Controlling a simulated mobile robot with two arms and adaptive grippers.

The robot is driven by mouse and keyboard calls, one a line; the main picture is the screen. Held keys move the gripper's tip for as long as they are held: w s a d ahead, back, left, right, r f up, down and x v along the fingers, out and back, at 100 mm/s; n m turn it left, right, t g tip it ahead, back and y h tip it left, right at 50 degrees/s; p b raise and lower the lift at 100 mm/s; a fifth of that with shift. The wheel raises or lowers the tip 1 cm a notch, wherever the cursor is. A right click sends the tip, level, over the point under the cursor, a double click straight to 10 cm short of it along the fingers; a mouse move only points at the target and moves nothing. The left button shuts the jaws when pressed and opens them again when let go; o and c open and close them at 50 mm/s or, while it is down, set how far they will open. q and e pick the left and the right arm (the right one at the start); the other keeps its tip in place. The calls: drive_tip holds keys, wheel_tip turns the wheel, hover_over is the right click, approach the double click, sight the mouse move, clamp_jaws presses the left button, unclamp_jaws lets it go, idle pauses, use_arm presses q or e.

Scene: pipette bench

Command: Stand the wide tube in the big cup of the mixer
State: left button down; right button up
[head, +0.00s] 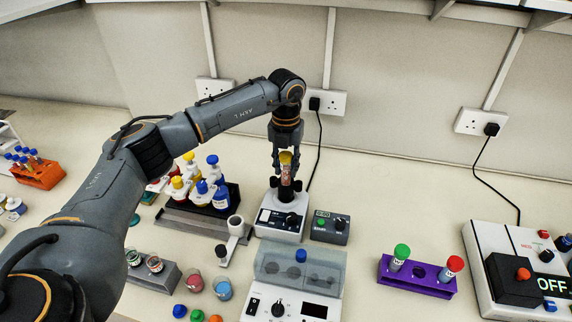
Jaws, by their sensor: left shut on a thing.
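My left gripper (286,170) points straight down over the mixer and is shut on the wide tube (286,176). The tube has a yellow cap and reddish-brown contents, and it is upright. The mixer (279,221) is a small white box with a dark front panel, and its dark cup (287,195) is on top. The tube's lower end is at the cup, partly hidden by the fingertips and cup; I cannot tell whether it rests on the cup's floor. My right gripper is out of view.
A grey control box (330,228) stands right of the mixer, and a white pipette-like stand (234,236) left of it. A bottle rack (180,213) is farther left. A grey-lidded device (298,275) is in front. A purple rack (418,278) holds green- and red-capped tubes.

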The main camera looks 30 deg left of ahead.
use_arm(q)
drive_tip(key=shift+f, duration=0.2)
drive_tip(key=shift+f+b, duration=0.55)
drive_tip(key=shift+f, duration=0.05)
drive_tip(key=c, duration=1)
unclamp_jaws()
drive_tip(key=shift+r, duration=0.1)
